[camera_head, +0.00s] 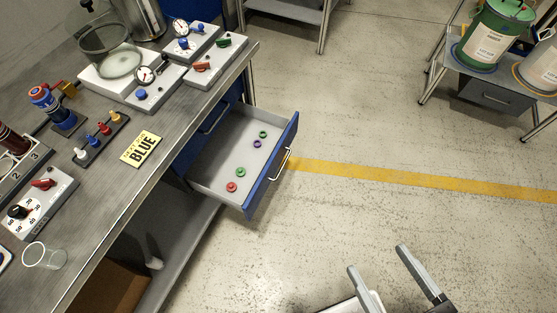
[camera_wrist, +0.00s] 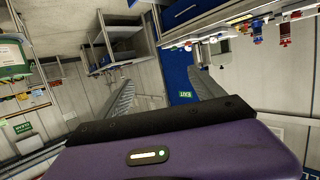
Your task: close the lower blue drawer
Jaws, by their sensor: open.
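The lower blue drawer (camera_head: 271,167) is pulled well out from under the workbench in the head view. Its blue front has a pale bar handle (camera_head: 282,164), and several small coloured rings lie on its grey floor. My gripper (camera_head: 382,262) is at the lower middle-right of the head view, over the floor, clear of the drawer and to its lower right. Its two fingers are apart with nothing between them. In the wrist view the fingers (camera_wrist: 160,90) point out toward the room, and I cannot make out the open drawer there.
The workbench (camera_head: 108,205) on the left carries gauges, a control box, a clear cup (camera_head: 44,257) and a yellow BLUE sign (camera_head: 141,149). Another blue drawer (camera_head: 214,117) sits above, apparently shut. The floor right of the drawer is free. A stand (camera_head: 486,90) with drums is at upper right.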

